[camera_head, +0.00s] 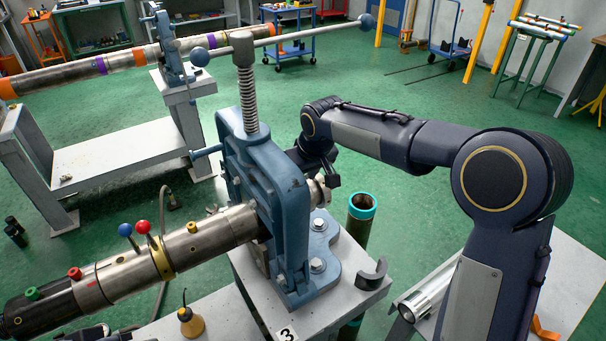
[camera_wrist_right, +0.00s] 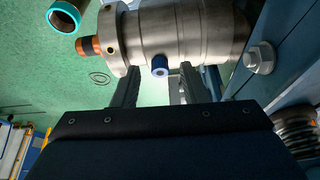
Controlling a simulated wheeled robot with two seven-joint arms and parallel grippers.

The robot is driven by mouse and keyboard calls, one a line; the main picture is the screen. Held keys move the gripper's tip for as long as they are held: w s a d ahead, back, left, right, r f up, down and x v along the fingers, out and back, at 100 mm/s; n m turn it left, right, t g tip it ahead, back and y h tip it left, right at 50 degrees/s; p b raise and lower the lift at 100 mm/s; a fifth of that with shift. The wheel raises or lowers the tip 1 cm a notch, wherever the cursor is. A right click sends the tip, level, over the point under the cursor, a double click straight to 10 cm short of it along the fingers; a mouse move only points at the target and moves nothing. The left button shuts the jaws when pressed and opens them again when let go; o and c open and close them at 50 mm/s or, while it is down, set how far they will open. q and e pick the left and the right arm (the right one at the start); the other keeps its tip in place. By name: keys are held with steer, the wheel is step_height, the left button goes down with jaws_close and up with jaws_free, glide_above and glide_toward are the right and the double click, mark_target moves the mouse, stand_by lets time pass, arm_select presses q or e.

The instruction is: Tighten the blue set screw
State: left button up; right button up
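In the right wrist view, a small blue set screw (camera_wrist_right: 159,66) sits on the underside of a grey metal pipe fitting (camera_wrist_right: 205,30). Whether either finger touches the fitting is unclear. In the head view, my right gripper (camera_head: 326,180) is by the fitting's end, partly hidden behind the blue vise (camera_head: 265,185). My left gripper is not in view.
The vise stands on a grey stand (camera_head: 345,295) and clamps a long pipe (camera_head: 205,235) with red, blue and green knobs. A yellow oil bottle (camera_head: 190,322) stands in front. A teal-rimmed tube (camera_head: 362,206) stands behind the stand.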

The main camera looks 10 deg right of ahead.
steer(key=shift+r, duration=0.1)
steer(key=v, duration=0.7)
steer(key=shift+r, duration=0.3)
steer(key=shift+s+d, duration=0.1)
steer(key=shift+s, duration=0.05)
steer(key=d+f+m+t+y+p, duration=0.15)
steer(key=m+y+p, duration=0.25)
steer(key=m, duration=0.5)
steer(key=d+f+m+y+p, duration=0.2)
steer(key=d+m+y+p, duration=0.1)
steer(key=m, duration=0.6)
steer(key=d+f+m+y+p, duration=0.2)
steer(key=m+y+p, duration=0.2)
steer(key=m, duration=0.5)
steer(key=p+x, duration=0.1)
steer(key=x, duration=0.6)
steer(key=shift+f, duration=0.25)
